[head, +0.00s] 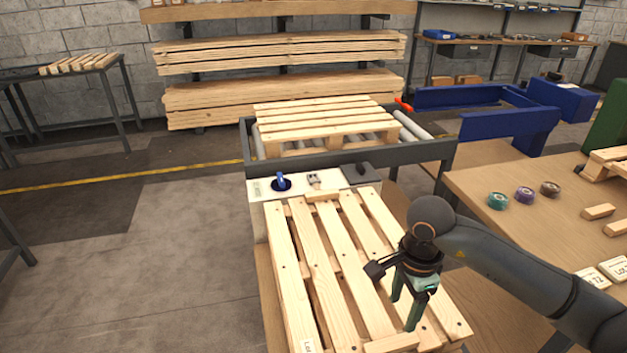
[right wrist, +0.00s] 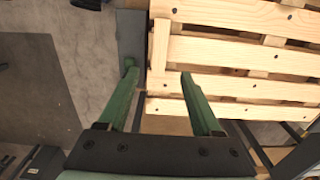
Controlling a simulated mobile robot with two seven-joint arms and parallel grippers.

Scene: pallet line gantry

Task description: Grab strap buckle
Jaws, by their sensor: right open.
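A small grey metal piece, which looks like the strap buckle (head: 314,180), sits on the white panel (head: 262,197) behind the near pallet in the head view. My right gripper (head: 405,308) is open and empty above the near right part of the wooden pallet (head: 315,240), well in front of and to the right of that piece. The buckle does not show in the right wrist view. My left gripper is not in view.
A blue item (head: 281,182) on a round dark pad and a dark grey block (head: 360,174) flank the buckle. A roller conveyor (head: 430,152) with another pallet (head: 325,116) stands behind. Tape rolls (head: 525,195) and wood blocks lie on the right table (head: 475,190).

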